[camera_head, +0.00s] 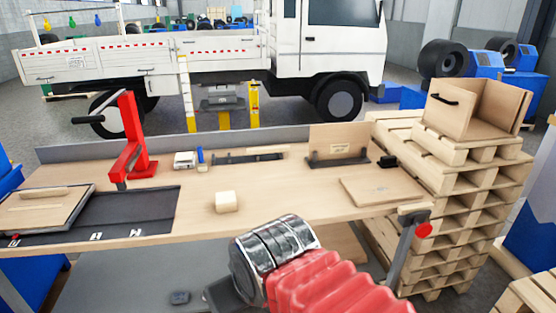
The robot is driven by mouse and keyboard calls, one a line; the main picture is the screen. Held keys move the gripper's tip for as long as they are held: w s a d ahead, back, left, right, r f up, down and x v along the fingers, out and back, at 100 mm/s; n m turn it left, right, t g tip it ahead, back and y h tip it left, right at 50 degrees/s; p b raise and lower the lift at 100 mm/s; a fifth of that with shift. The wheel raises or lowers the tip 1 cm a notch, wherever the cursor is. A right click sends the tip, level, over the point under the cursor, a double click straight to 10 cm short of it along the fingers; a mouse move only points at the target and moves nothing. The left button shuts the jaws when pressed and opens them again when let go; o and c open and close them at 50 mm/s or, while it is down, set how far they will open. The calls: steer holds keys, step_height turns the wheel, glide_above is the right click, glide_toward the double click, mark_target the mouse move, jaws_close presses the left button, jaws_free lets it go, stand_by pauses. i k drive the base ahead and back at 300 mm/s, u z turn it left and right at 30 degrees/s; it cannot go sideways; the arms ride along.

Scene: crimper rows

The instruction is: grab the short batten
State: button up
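Several light wooden pieces could be the short batten; I cannot tell which. A thin light strip (266,150) lies in a dark holder at the back of the workbench. A small pale block (228,201) sits on the bare bench top in the middle. Another strip (44,193) lies on a framed board at the left. My arm, with red bellows and a shiny metal joint, reaches in from the bottom, in front of the bench. A dark part at its end, perhaps my gripper (232,294), shows low down; its fingers cannot be made out, and nothing is seen held.
A red press (132,140) stands at the bench's left, by a dark mat (150,212). A flat board (382,191) lies at the right, near a red-knobbed clamp (422,229). Stacked pallets (440,215) bear an open wooden box (478,112). Bench top around the pale block is clear.

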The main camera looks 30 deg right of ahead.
mark_target(404, 210)
steer(key=z, duration=3)
steer(key=i, duration=0.5)
steer(key=u, duration=0.1)
